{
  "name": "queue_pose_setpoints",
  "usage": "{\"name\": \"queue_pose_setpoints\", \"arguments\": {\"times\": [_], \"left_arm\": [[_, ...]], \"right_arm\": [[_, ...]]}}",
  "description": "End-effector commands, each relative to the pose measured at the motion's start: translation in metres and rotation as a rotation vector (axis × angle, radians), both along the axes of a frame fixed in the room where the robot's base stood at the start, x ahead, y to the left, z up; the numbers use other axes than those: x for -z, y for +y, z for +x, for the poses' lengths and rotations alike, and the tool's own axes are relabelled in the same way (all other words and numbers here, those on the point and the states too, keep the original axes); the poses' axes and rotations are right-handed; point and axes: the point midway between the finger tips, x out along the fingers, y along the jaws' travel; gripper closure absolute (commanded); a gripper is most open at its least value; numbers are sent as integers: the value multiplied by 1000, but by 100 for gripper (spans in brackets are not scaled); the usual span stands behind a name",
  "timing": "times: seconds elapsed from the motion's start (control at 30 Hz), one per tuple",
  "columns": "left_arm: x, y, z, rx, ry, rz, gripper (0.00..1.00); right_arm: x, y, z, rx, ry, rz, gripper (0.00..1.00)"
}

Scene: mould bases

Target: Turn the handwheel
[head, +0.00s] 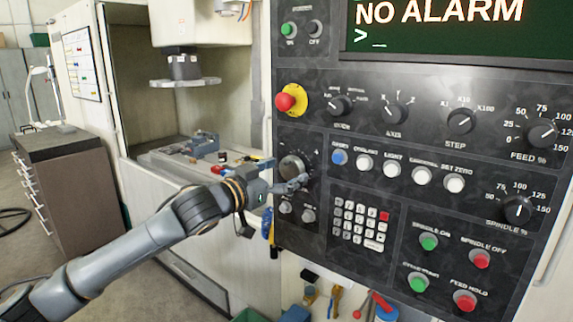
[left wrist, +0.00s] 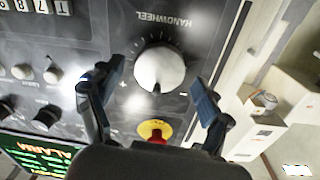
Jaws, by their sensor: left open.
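The handwheel (head: 292,166) is a round, pale metal knob with a dial around it, low on the left side of the black control panel (head: 318,150). In the left wrist view the handwheel (left wrist: 160,68) shows large, with its label beyond it. My left gripper (head: 284,175) is at the handwheel, pointing at the panel. In the left wrist view its open fingers (left wrist: 157,76) stand on either side of the knob, with a visible gap to each side. I cannot tell how far the fingertips are from the panel. My right gripper is not in view.
The red emergency stop button (head: 286,101) sits above the handwheel and also shows in the left wrist view (left wrist: 155,131). Several buttons, knobs and a keypad (head: 359,222) lie to the right. The machine's open enclosure (head: 135,120) is at left. Tools hang below the panel.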

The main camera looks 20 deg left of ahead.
Motion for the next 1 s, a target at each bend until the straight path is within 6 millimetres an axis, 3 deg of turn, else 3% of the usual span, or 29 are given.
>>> {"name": "queue_pose_setpoints", "arguments": {"times": [0.43,0.7,1.0], "left_arm": [[1,-5,11,0,-1,2,22],[1,-5,10,0,0,1,76],[-1,-5,10,1,-10,28,76]], "right_arm": [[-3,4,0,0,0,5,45],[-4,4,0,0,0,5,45],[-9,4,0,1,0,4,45]]}}
